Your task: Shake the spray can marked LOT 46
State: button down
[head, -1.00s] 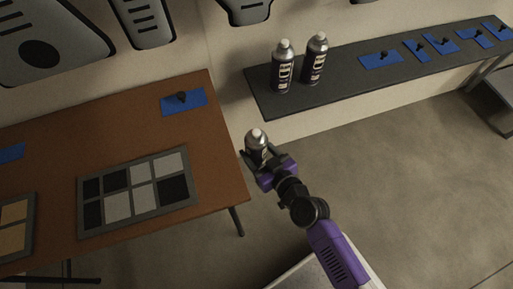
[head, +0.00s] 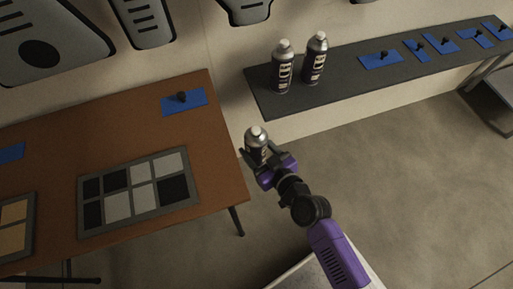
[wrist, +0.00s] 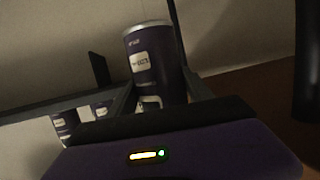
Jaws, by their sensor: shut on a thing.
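My gripper (head: 262,161) is shut on a spray can (head: 257,140) with a white cap and a dark body. The can is held off any surface, beside the right edge of the brown table. In the wrist view the held can (wrist: 157,62) stands between the fingers, slightly tilted in the picture, with pale label patches too blurred to read. Two more spray cans, a left one (head: 282,68) and a right one (head: 314,60), stand upright on the dark shelf. Their lot marks cannot be read.
The dark shelf (head: 345,88) runs along the wall and bears several blue mats with dark knobs. The brown table (head: 60,140) at left bears a tray of grey and black squares (head: 139,235) and a blue mat (head: 196,104). Open floor lies at right.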

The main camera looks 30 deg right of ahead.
aim_at(257, 139)
notch_tip(257, 139, up, 6)
jog(key=shift+d+f, duration=0.1)
jog(key=shift+f, duration=0.1)
notch_tip(257, 139, down, 7)
jog(key=shift+w+r, duration=0.1)
